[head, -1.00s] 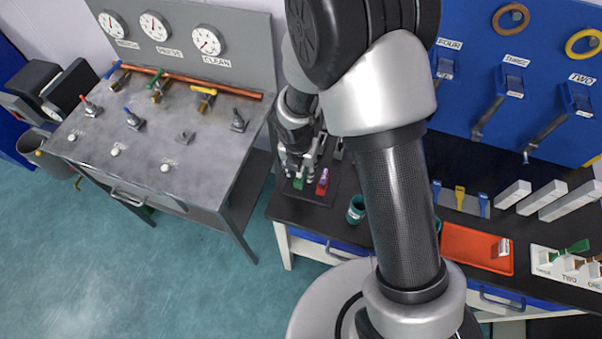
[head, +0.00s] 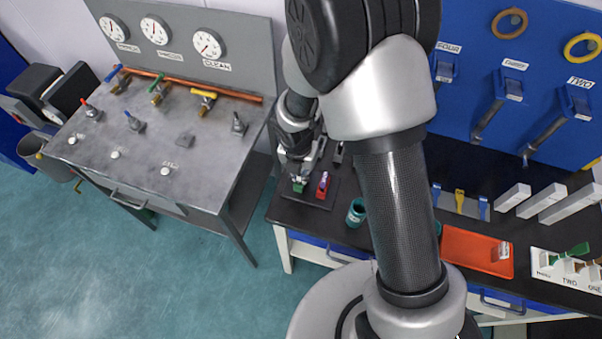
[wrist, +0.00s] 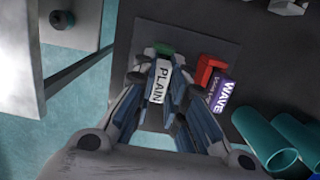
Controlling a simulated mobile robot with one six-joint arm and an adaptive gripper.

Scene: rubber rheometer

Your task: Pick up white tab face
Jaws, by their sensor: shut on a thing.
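The white tab face marked PLAIN (wrist: 160,83) is between the fingers of my gripper (wrist: 164,92) in the wrist view. My gripper is shut on it. A green piece (wrist: 163,49) shows just beyond the tab, and in the head view the green piece (head: 299,188) is below the fingers on the bench. In the head view my gripper (head: 300,172) points down over it and hides the tab. I cannot tell whether the tab still touches the green piece.
A red holder (wrist: 208,70) with a purple tab marked WAVE (wrist: 230,97) stands close to the right on the same dark mat (wrist: 215,45). Teal cups (wrist: 265,135) stand further right. An orange tray (head: 462,252) lies right on the bench. A grey gauge table (head: 225,140) is at left.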

